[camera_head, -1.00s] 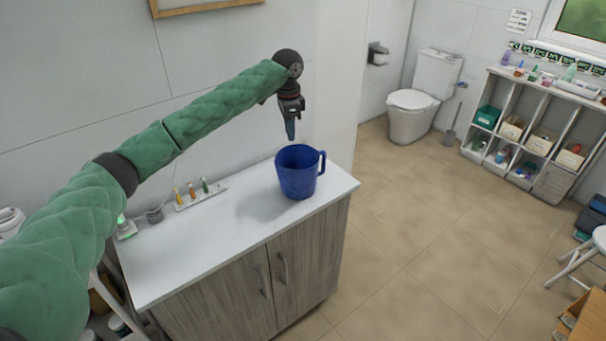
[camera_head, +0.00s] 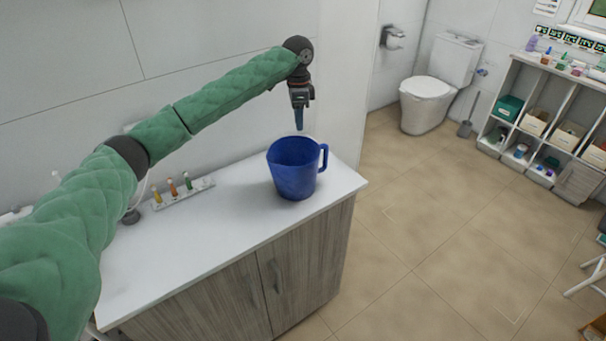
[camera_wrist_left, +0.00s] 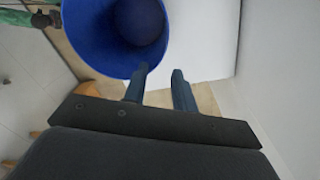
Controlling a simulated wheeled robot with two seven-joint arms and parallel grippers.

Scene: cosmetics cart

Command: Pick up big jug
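The big jug (camera_head: 294,172) is blue with a handle on its right side and stands upright on the white countertop. My left gripper (camera_head: 299,121) points down just above and behind the jug's rim. In the left wrist view the jug (camera_wrist_left: 92,42) shows its open mouth at the upper left. There the two fingers of my left gripper (camera_wrist_left: 160,82) are apart with nothing between them; the left finger's tip overlaps the jug's rim in the picture. I cannot tell whether it touches. My right gripper is not in view.
The white countertop (camera_head: 225,230) sits on a wooden cabinet. A small rack with several coloured vials (camera_head: 183,191) stands left of the jug. A wall rises behind the counter. A toilet (camera_head: 440,85) and a shelf unit (camera_head: 545,120) stand farther right, with open floor between.

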